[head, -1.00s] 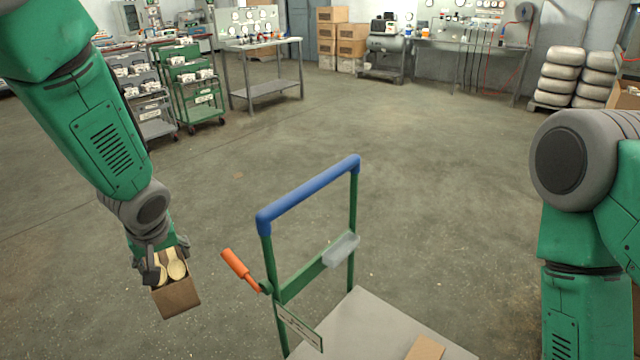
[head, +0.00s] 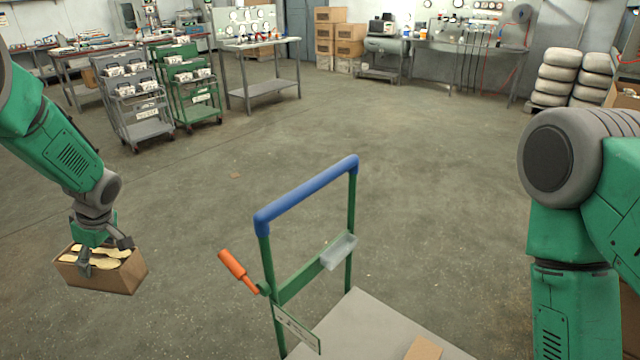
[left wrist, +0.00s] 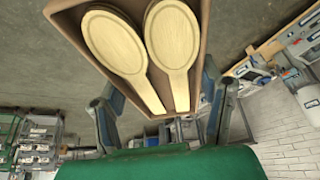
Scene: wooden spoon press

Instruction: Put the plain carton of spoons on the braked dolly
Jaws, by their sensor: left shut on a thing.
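The plain carton of spoons (head: 115,275) is an open brown box with pale wooden spoons lying in it. My left gripper (head: 104,258) is shut on it and holds it above the floor at the left of the head view. In the left wrist view the carton (left wrist: 205,30) and spoons (left wrist: 172,40) fill the top, with fingers on both sides of its near end. The dolly (head: 365,325) has a grey deck, green posts, a blue handle bar (head: 310,192) and an orange lever (head: 238,270). It stands right of the carton, apart from it. My right gripper is out of view.
A flat brown piece (head: 424,348) lies on the dolly deck at the bottom edge. A grey tray (head: 339,251) and a sign plate (head: 296,328) are fixed to the dolly frame. Shelf carts (head: 140,110) stand at the back left. The floor between is clear.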

